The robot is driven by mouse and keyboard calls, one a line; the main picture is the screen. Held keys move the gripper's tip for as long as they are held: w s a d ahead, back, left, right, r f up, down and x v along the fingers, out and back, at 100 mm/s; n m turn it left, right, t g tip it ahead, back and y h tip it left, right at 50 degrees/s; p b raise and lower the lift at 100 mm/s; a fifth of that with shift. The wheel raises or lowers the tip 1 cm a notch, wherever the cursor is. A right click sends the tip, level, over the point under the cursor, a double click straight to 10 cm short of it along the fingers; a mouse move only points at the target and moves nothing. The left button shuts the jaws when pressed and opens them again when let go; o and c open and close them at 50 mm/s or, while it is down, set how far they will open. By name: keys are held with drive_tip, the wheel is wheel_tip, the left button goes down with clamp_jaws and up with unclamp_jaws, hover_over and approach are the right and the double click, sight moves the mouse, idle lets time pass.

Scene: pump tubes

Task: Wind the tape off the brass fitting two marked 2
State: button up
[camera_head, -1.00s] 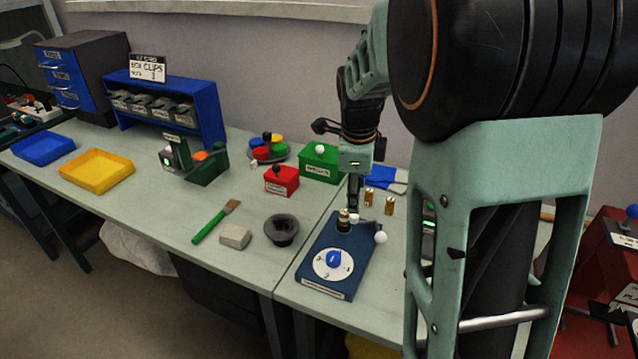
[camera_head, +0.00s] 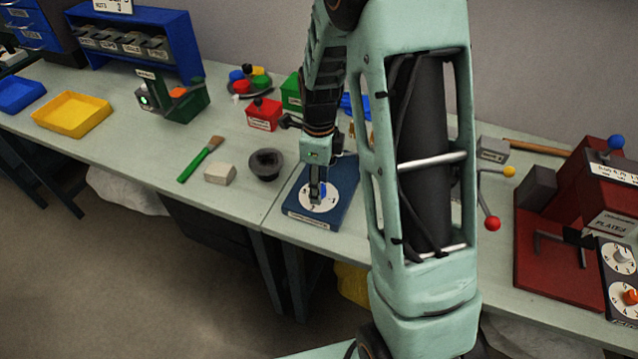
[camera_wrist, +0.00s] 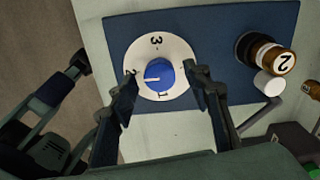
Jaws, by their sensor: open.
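The brass fitting marked 2 (camera_wrist: 272,57) is at the right in the wrist view. It sits in a dark round holder on a blue base plate (camera_wrist: 215,22). I cannot make out any tape on it. In the head view my arm hides it. The plate bears a white dial (camera_wrist: 150,46) numbered 1 to 3, with a blue knob (camera_wrist: 160,75) at its centre. The knob's white line points toward the 2. My gripper (camera_wrist: 161,72) is open, one finger on each side of the knob. My gripper (camera_head: 316,201) covers part of the dial in the head view.
A white ball on a grey arm (camera_wrist: 268,84) stands beside the fitting. Another brown fitting (camera_wrist: 313,88) is at the right edge. A dark round cup (camera_head: 266,164), an eraser-like block (camera_head: 220,173) and a green brush (camera_head: 200,158) lie left of the plate.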

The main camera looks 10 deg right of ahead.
drive_tip(key=shift+f, duration=0.2)
drive_tip(key=c, duration=1.2)
drive_tip(key=shift+o, duration=0.2)
